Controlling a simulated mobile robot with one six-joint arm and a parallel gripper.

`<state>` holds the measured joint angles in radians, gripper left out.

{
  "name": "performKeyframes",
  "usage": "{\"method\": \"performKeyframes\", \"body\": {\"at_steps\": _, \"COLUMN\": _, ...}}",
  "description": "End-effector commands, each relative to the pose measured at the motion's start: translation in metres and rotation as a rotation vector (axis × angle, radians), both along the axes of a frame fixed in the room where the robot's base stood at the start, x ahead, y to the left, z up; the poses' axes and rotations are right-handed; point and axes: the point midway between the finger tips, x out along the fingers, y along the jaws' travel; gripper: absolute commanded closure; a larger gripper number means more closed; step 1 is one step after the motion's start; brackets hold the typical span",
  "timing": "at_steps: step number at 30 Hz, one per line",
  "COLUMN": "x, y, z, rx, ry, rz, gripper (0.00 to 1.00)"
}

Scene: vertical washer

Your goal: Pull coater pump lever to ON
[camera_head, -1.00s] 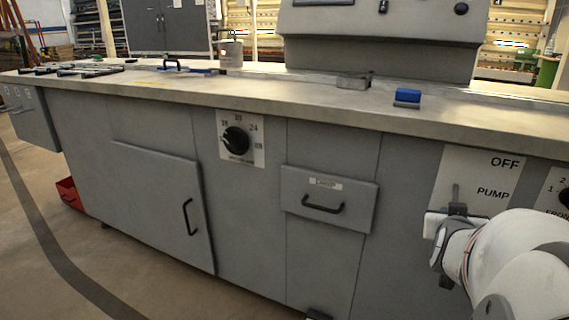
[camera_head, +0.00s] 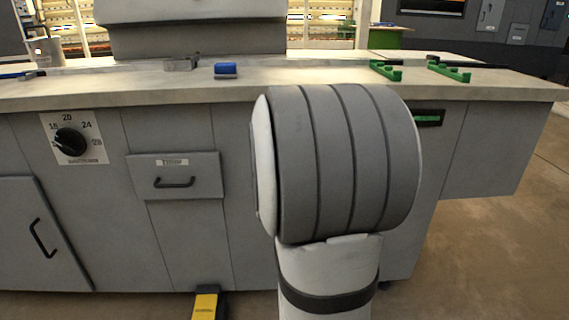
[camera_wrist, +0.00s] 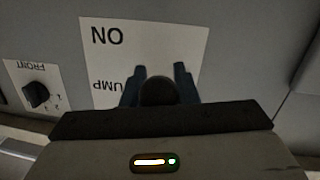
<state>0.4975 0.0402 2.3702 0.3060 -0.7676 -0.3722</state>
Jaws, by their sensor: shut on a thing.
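The white pump plate (camera_wrist: 180,45) shows upside down in the wrist view, with "ON" and part of "PUMP" readable. The dark rounded pump lever (camera_wrist: 158,92) stands in front of the plate. My gripper (camera_wrist: 160,70) is shut on it, with one dark finger on each side. The lever's base and the "OFF" mark cannot be made out there. In the head view my arm hides the gripper, the lever and the plate.
The black front knob (camera_wrist: 36,94) is beside the plate. In the head view, a dial (camera_head: 70,142), a drawer (camera_head: 175,175) and a cabinet door (camera_head: 38,235) line the grey front. A blue block (camera_head: 225,69) lies on the counter (camera_head: 130,95). A yellow-topped pedal (camera_head: 205,305) is on the floor.

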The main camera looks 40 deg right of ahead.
Motion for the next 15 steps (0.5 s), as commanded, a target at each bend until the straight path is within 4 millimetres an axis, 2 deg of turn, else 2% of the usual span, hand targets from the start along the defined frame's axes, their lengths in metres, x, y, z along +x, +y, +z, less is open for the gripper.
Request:
{"method": "performKeyframes", "body": {"at_steps": 2, "x": 0.0005, "y": 0.0004, "z": 0.0004, "rx": -0.002, "ry": 0.001, "rz": 0.003, "gripper": 1.00}}
{"method": "performKeyframes", "body": {"at_steps": 3, "x": 0.0003, "y": 0.0002, "z": 0.0002, "rx": -0.002, "ry": 0.001, "rz": 0.002, "gripper": 0.72}}
{"method": "performKeyframes", "body": {"at_steps": 9, "x": -0.0010, "y": -0.0012, "z": -0.0008, "rx": 0.000, "ry": 0.002, "rz": -0.001, "gripper": 0.55}}
{"method": "performKeyframes", "body": {"at_steps": 15, "x": -0.0016, "y": -0.0018, "z": -0.0012, "rx": 0.001, "ry": 0.003, "rz": -0.004, "gripper": 0.54}}
